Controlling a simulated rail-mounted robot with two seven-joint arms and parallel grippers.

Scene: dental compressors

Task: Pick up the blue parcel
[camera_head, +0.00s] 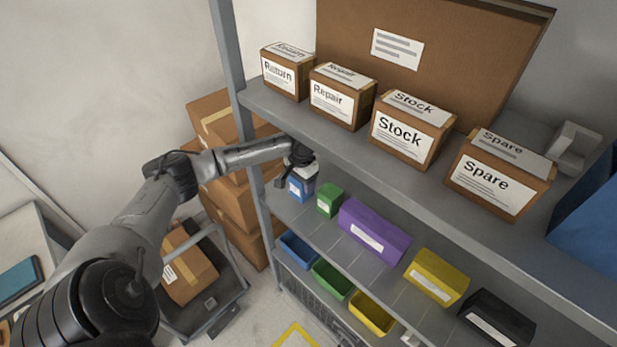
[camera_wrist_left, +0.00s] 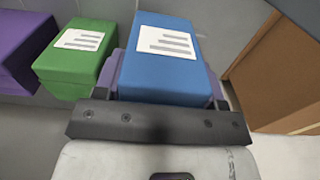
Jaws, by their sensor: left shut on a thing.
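The blue parcel (camera_head: 299,189) is a small box with a white label at the left end of the middle shelf in the head view. In the left wrist view the blue parcel (camera_wrist_left: 165,68) fills the centre, with a printed label on top. My left gripper (camera_head: 297,172) reaches in over the shelf and covers part of the parcel. In the left wrist view its fingers (camera_wrist_left: 166,85) lie along both sides of the parcel, shut on it. I cannot tell whether the parcel is clear of the shelf. My right gripper is not in view.
A green parcel (camera_head: 329,201) stands close beside the blue one, then a purple parcel (camera_head: 373,231), a yellow one (camera_head: 436,276) and a black one (camera_head: 496,319). The upper shelf (camera_head: 345,143) hangs above. A shelf post (camera_head: 262,215) and stacked cartons (camera_head: 228,195) stand at left.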

